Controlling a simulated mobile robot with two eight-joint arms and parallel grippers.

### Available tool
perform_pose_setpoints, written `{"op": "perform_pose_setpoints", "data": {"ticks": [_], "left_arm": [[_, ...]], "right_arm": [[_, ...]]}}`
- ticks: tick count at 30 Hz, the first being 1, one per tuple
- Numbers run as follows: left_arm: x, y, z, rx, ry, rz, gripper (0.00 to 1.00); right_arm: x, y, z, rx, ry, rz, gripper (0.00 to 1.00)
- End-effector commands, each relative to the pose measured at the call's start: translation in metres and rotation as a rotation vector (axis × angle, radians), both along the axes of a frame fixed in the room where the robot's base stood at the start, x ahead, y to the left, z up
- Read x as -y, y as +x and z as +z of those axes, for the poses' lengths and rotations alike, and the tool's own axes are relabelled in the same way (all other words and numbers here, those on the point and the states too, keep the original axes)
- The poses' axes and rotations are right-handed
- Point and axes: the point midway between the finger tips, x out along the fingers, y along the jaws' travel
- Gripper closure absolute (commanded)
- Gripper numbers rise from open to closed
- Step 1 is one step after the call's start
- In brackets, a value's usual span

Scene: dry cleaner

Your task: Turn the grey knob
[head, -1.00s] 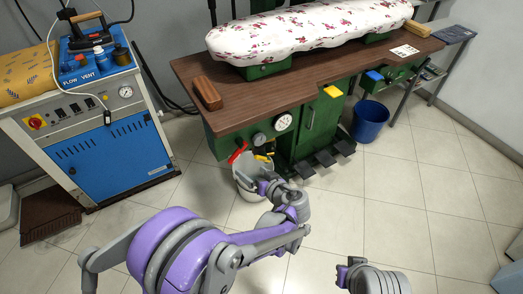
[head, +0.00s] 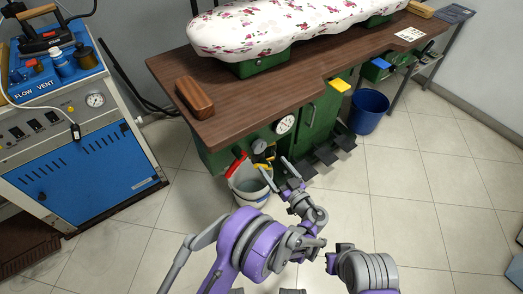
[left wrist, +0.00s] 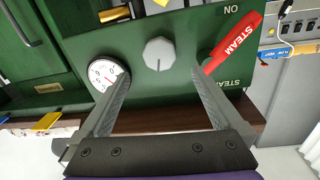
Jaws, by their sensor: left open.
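In the head view the knob (head: 259,147) is on the front of the green unit, under the tabletop. My left gripper (left wrist: 160,73) is open and empty, its fingers reaching toward the panel on either side of the knob in the wrist picture. In the head view the left gripper (head: 275,167) is just below and right of the knob. I cannot tell whether a finger touches anything. Of my right arm only a link shows at the lower right.
A white gauge (left wrist: 107,75) and a red STEAM lever (left wrist: 235,42) flank the knob. A bucket (head: 249,190) stands below the panel. Dark pedals (head: 326,155) and a blue bin (head: 369,112) are to the right. The brown tabletop (head: 240,95) overhangs. Tiled floor in front is open.

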Motion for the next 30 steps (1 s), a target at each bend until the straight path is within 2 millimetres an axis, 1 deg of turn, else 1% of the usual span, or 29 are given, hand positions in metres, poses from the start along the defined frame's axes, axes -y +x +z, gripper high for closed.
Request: {"op": "perform_pose_setpoints", "data": {"ticks": [1, 6, 12, 17, 24, 25, 26, 30], "left_arm": [[-0.006, 0.009, -0.001, 0.0, 0.001, 0.003, 0.0], [-0.024, 0.038, -0.002, -0.002, 0.001, 0.004, 0.0], [-0.037, 0.061, -0.001, -0.001, 0.0, 0.001, 0.0], [-0.041, 0.068, 0.0, -0.001, 0.0, 0.001, 0.0], [-0.041, 0.069, 0.0, -0.001, 0.0, 0.0, 0.0], [-0.041, 0.069, 0.0, -0.001, 0.0, 0.0, 0.02], [-0.041, 0.069, 0.0, -0.001, 0.0, 0.0, 0.07], [-0.041, 0.069, 0.0, -0.001, 0.0, 0.0, 0.32]], "right_arm": [[0.0, 0.0, -0.003, -0.001, 0.0, 0.0, 1.0], [0.0, 0.001, -0.008, -0.002, 0.0, 0.0, 1.0], [0.0, 0.002, -0.011, -0.003, 0.0, 0.0, 1.0], [0.0, 0.002, -0.012, -0.003, 0.0, 0.0, 1.0], [0.0, 0.002, -0.012, -0.003, 0.0, 0.0, 1.0], [0.0, 0.002, -0.012, -0.003, 0.0, 0.0, 1.0], [0.0, 0.002, -0.012, -0.003, 0.0, 0.0, 1.0], [0.0, 0.002, -0.012, -0.003, 0.0, 0.0, 1.0]]}}
